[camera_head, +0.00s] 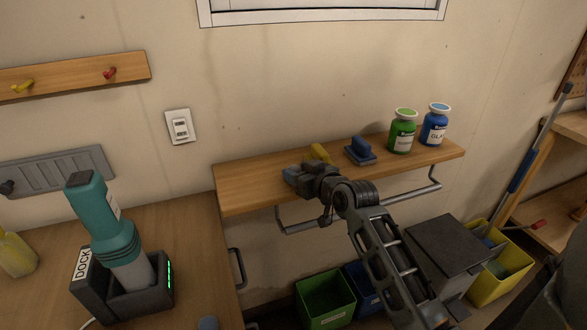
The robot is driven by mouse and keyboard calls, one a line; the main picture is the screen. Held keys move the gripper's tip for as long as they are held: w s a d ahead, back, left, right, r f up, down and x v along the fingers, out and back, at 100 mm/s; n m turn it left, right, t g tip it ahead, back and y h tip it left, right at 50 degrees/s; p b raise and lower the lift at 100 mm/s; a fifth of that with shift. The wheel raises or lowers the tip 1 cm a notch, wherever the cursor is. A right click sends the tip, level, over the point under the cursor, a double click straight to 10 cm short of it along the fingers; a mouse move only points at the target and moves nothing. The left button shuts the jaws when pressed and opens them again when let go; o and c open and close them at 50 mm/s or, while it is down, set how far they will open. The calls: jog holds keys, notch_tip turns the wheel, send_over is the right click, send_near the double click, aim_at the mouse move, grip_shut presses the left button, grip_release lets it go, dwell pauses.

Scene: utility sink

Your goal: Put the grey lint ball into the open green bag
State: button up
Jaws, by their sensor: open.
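My gripper (294,177) is open at the end of my arm, over the left part of the wooden wall shelf (240,186). Its fingers point left, and I cannot make out anything between them. An open green square container (326,301) with a pale label stands low on the floor below the shelf; it may be the green bag. Its inside looks dark. I cannot make out a grey lint ball for certain. A small grey-blue rounded thing (208,322) is cut off at the bottom edge, by the counter's right side; I cannot tell what it is.
The shelf also holds a yellow object (319,153), a blue brush-like block (360,151), a green jar (402,131) and a blue jar (434,125). A rail hangs under it. A teal device (103,222) stands docked on the left counter. A yellow bin (499,270) stands right.

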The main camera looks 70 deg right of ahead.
jog(key=shift+w+d+f, duration=0.15)
jog(key=shift+w+d, duration=0.1)
jog(key=shift+w, duration=0.1)
jog(key=c, duration=0.8)
grip_shut()
jog(key=shift+r, duration=0.5)
jog(key=r, duration=0.2)
jog(key=s+r, duration=0.1)
jog(key=shift+d+r+b, duration=0.3)
jog(key=shift+r+b, duration=0.05)
jog(key=shift+b, duration=0.05)
jog(key=s+d+r, duration=0.4)
jog(key=s+r, duration=0.2)
jog(key=s, duration=0.3)
jog(key=shift+s+d+r+b, duration=0.15)
jog(key=shift+s+d+b, duration=0.15)
jog(key=shift+b, duration=0.1)
